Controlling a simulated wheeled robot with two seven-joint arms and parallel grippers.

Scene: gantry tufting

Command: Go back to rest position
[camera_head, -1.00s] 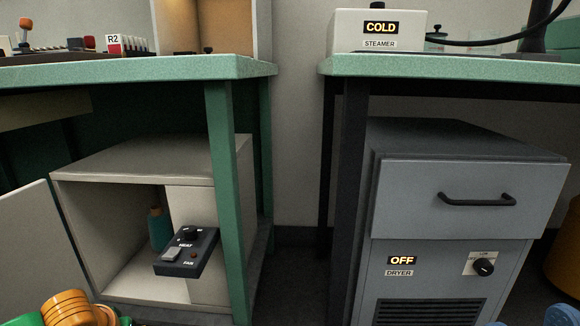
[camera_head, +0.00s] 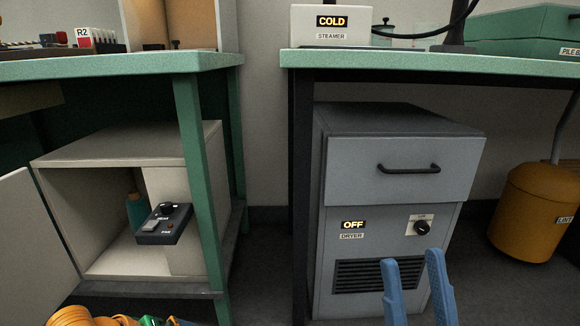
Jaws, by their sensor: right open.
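My right gripper (camera_head: 413,262) shows at the bottom right of the head view. Its two blue fingers point up and stand apart, with nothing between them. It is in front of the lower part of the grey dryer (camera_head: 400,170) and covers part of the vent. The fingers of my left gripper cannot be made out there.
The dryer, reading OFF, has its drawer shut. A steamer (camera_head: 331,26) reading COLD stands on the right green bench (camera_head: 420,63). At left, an open cabinet (camera_head: 110,150) holds a teal bottle (camera_head: 137,212) and a dark control box (camera_head: 164,223). An orange bin (camera_head: 535,210) stands far right.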

